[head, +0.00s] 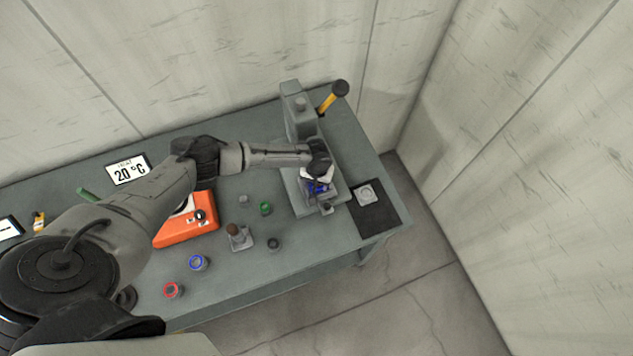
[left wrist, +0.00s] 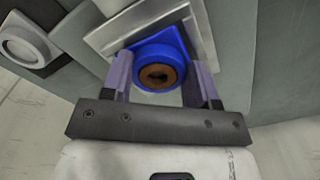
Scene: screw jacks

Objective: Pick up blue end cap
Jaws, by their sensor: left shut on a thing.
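The blue end cap (left wrist: 160,52) shows in the left wrist view, a blue ring-like part with a brown, hollow centre. It is over a square grey metal plate (left wrist: 107,40). My left gripper (left wrist: 161,76) is shut on the cap, one finger on each side of it. In the head view, my left gripper (head: 318,184) reaches in from the left to the grey press (head: 298,118) at the right end of the table, with a bit of blue at its fingers. Whether the cap still touches the plate cannot be told. My right gripper is not in view.
A dark mat (head: 378,212) with a round grey part lies right of the press. An orange case (head: 186,229), a blue ring (head: 198,263), a red ring (head: 171,290), a green part (head: 265,208) and a brown-topped block (head: 240,238) stand on the table. A yellow-handled lever (head: 333,97) rises behind.

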